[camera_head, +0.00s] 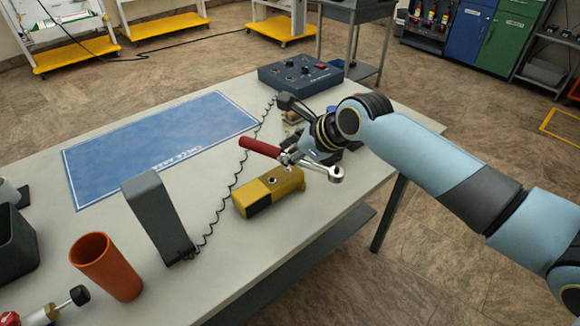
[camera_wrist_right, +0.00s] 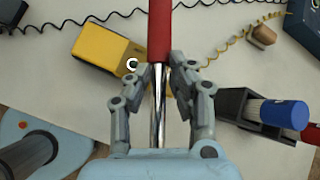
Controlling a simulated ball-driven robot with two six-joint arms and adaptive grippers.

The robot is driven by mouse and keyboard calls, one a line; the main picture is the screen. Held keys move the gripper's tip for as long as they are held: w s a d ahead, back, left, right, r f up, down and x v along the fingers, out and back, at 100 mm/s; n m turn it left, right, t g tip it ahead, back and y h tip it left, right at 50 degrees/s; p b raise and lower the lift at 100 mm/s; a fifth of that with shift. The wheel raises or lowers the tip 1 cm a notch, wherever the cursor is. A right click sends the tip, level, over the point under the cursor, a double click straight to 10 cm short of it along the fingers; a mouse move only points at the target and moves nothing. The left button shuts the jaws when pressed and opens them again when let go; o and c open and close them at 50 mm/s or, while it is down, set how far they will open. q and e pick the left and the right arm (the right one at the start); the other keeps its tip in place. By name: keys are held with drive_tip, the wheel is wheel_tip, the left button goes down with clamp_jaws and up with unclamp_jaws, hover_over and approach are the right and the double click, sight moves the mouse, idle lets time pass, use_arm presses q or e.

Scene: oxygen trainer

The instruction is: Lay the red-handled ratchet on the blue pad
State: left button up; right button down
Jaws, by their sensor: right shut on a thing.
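The red-handled ratchet (camera_head: 262,147) is in my right gripper (camera_head: 291,158), held above the table. Its red handle points left toward the pad and its chrome head is at the right. In the right wrist view the fingers (camera_wrist_right: 165,78) close around the metal shaft (camera_wrist_right: 158,110) just below the red handle (camera_wrist_right: 159,30). The blue pad (camera_head: 150,145) lies flat on the far left part of the table, with a white border and lettering, and nothing on it. My left gripper is not in view.
A yellow and black block (camera_head: 270,191) lies beneath the ratchet. A grey bent stand (camera_head: 155,213), an orange cup (camera_head: 105,266) and a coiled black cord (camera_head: 235,178) are nearby. A blue control box (camera_head: 300,74) stands at the back. A dark holder (camera_wrist_right: 240,105) with blue- and red-ended items is beside the gripper.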

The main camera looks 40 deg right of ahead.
sight(296, 163)
wheel_tip(296, 163, down, 4)
drive_tip(key=shift+r, duration=0.15)
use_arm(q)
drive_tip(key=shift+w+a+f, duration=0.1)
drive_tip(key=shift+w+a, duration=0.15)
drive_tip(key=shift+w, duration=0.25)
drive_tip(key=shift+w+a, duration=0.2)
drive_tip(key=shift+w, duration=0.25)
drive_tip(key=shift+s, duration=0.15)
use_arm(e)
drive_tip(key=shift+f, duration=0.2)
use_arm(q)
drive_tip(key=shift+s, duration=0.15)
use_arm(e)
drive_tip(key=shift+f, duration=0.35)
drive_tip(key=shift+f, duration=0.1)
drive_tip(key=c, duration=1.2)
unclamp_jaws()
